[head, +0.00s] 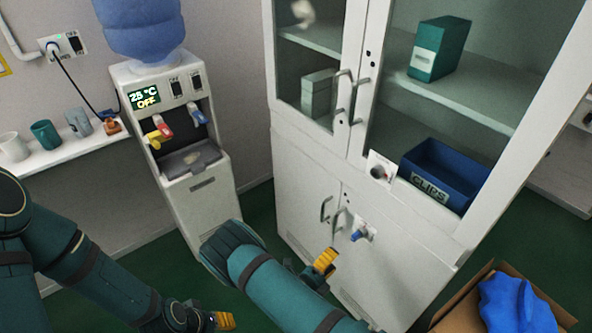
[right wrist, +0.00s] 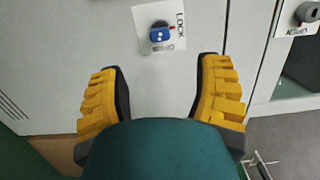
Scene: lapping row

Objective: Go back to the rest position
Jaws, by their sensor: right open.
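My right gripper (head: 325,262) is in front of the lower part of the white cabinet (head: 296,180), below the blue lock knob (head: 357,234). In the right wrist view, the right gripper (right wrist: 158,66) is open and empty, its two yellow fingers wide apart. The blue knob (right wrist: 160,33) on its white LOCK label shows ahead, between and beyond the fingertips, apart from them. My left gripper (head: 222,320) is low at the bottom edge of the head view; one yellow finger shows, and its opening cannot be told.
A water dispenser (head: 205,205) stands left of the cabinet, beside a wall shelf (head: 75,148) with mugs. A blue CLIPS bin (head: 435,185) and a green binder box (head: 440,48) are on cabinet shelves. A cardboard box (head: 458,318) with blue cloth (head: 515,305) sits at lower right.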

